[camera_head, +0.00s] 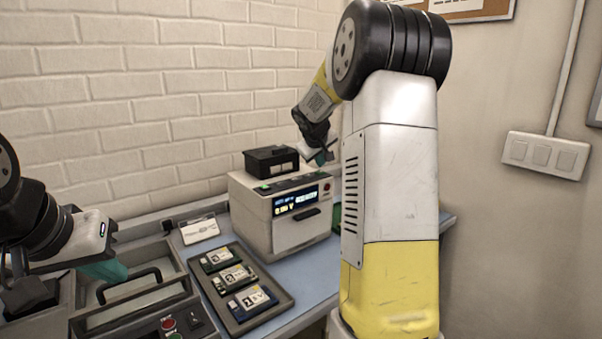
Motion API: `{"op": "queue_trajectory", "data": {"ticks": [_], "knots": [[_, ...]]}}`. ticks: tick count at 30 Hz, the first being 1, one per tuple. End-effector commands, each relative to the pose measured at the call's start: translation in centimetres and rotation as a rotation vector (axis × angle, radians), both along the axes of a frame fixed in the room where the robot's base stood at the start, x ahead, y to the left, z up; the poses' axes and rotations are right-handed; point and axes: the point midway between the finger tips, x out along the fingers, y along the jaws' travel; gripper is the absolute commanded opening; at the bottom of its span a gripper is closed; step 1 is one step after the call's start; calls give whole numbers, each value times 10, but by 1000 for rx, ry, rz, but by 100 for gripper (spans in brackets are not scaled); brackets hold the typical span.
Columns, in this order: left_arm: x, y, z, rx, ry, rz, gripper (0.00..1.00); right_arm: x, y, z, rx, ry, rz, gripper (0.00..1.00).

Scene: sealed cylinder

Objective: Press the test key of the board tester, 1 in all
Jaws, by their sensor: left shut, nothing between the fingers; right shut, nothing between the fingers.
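The board tester (262,222) is a cream box on the blue bench, with a lit display (296,201) on its front and a black unit (271,160) on top. Small buttons show on its upper face, one of them green; I cannot tell which is the test key. My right gripper (320,157) is shut and empty, pointing down just above the right rear of the tester's top. Whether it touches is too small to tell. My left gripper (108,271) is shut and empty, over the grey case at the left, apart from the tester.
A dark tray (285,301) with several boards lies in front of the tester. A grey case (135,318) with a black handle and red and green buttons is at the left. A small white card (199,230) stands behind the tray. A brick wall closes the back.

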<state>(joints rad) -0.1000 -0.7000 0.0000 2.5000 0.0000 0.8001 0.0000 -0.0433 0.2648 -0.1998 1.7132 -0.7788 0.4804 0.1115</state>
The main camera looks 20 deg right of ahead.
Motion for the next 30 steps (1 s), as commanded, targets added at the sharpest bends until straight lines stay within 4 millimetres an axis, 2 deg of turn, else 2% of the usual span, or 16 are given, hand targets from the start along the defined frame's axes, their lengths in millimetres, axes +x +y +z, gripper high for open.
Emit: {"op": "queue_trajectory", "data": {"ticks": [17, 30], "knots": [[0, 0, 0, 0, 0, 0, 0, 0, 0, 0, 0, 0, 0, 0], [0, 0, 0, 0, 0, 0, 0, 0, 0, -8, 1, 0, -1, 0]]}}
